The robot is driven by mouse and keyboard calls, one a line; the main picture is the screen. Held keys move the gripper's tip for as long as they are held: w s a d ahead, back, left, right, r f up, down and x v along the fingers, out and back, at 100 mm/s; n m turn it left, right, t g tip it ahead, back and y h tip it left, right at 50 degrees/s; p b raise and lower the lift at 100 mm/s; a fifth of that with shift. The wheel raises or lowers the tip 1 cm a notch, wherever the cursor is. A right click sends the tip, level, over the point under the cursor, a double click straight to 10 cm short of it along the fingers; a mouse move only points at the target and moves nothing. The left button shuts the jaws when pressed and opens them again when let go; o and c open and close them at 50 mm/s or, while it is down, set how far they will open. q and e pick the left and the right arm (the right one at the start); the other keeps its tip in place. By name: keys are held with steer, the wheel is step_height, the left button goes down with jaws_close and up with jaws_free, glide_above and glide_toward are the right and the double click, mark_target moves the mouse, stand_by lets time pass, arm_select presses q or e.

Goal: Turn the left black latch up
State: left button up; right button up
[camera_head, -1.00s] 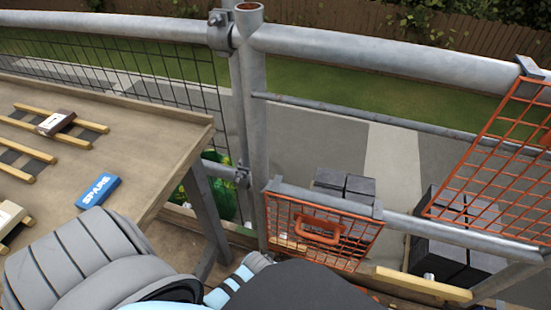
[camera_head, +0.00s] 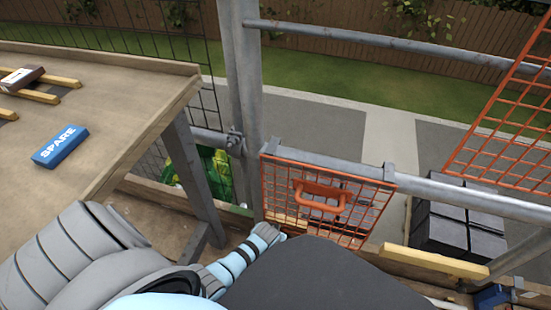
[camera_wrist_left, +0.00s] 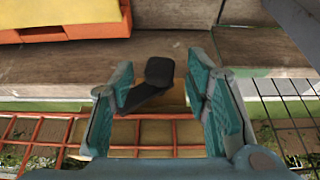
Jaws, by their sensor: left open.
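The black latch (camera_wrist_left: 152,84) shows in the left wrist view as a dark lever with a rounded head, slanting down to the left. My left gripper (camera_wrist_left: 160,82) is open, with its teal-padded fingers on either side of the latch. The left finger is very close to the latch's lower end; I cannot tell whether they touch. In the head view, my left arm reaches to the lower left of the orange mesh gate (camera_head: 325,205). The latch cannot be made out there. My right gripper is not in view.
A wooden table (camera_head: 110,135) with a blue SPARE block (camera_head: 60,147) stands at left. A grey post (camera_head: 245,110) rises beside the gate. Dark blocks (camera_head: 455,225) sit beyond the rail at right. A yellow and orange object (camera_wrist_left: 70,20) lies at the wrist view's upper left.

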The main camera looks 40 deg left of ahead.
arm_select(q)
steer(key=shift+f, duration=0.1)
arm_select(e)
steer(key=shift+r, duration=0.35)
arm_select(q)
jaws_close()
